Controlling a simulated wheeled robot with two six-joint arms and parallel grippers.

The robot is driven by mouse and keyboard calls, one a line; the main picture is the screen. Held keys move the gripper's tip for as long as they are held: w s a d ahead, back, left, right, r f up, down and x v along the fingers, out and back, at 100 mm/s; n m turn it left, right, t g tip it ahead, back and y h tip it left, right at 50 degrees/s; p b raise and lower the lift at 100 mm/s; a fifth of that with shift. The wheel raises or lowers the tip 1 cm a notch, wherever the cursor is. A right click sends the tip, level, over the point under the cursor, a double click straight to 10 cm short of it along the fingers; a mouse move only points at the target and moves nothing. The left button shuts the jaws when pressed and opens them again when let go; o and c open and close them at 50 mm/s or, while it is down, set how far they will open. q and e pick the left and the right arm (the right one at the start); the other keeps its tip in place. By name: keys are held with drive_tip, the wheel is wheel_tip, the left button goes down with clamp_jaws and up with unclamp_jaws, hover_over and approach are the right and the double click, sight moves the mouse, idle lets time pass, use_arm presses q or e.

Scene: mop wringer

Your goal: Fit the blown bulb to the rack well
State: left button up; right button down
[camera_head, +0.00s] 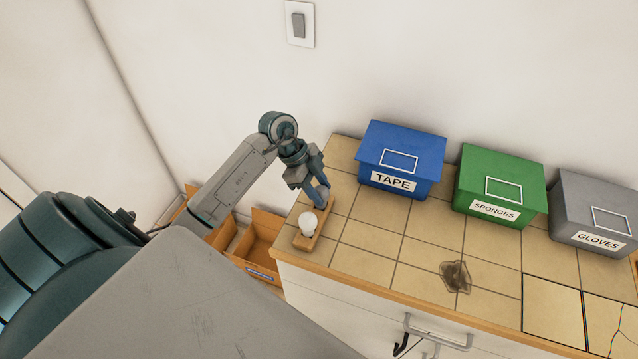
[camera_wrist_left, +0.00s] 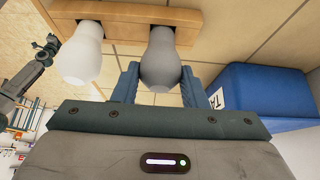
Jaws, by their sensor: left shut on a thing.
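A small wooden rack (camera_head: 327,215) stands at the left end of the tiled counter. A white bulb (camera_head: 309,222) is upright in its near end, and it also shows in the left wrist view (camera_wrist_left: 80,58). My left gripper (camera_head: 319,192) is over the far end of the rack. In the left wrist view its blue fingers (camera_wrist_left: 162,88) are shut on a grey bulb (camera_wrist_left: 160,62), the blown one. The grey bulb's narrow end meets the rack (camera_wrist_left: 130,14) beside the white bulb. I cannot tell how deep it sits in the well.
A blue TAPE bin (camera_head: 402,158), a green SPONGES bin (camera_head: 499,180) and a grey GLOVES bin (camera_head: 597,212) line the wall. A dark stain (camera_head: 455,276) marks the counter. Open cardboard boxes (camera_head: 262,237) stand below its left edge. A dark jointed arm part (camera_wrist_left: 35,68) shows at the wrist view's left.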

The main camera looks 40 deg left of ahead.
use_arm(q)
drive_tip(key=shift+f, duration=0.15)
idle(0.7)
drive_tip(key=o, duration=1)
drive_tip(key=shift+b+v, duration=1.6)
drive_tip(key=shift+v, duration=3.75)
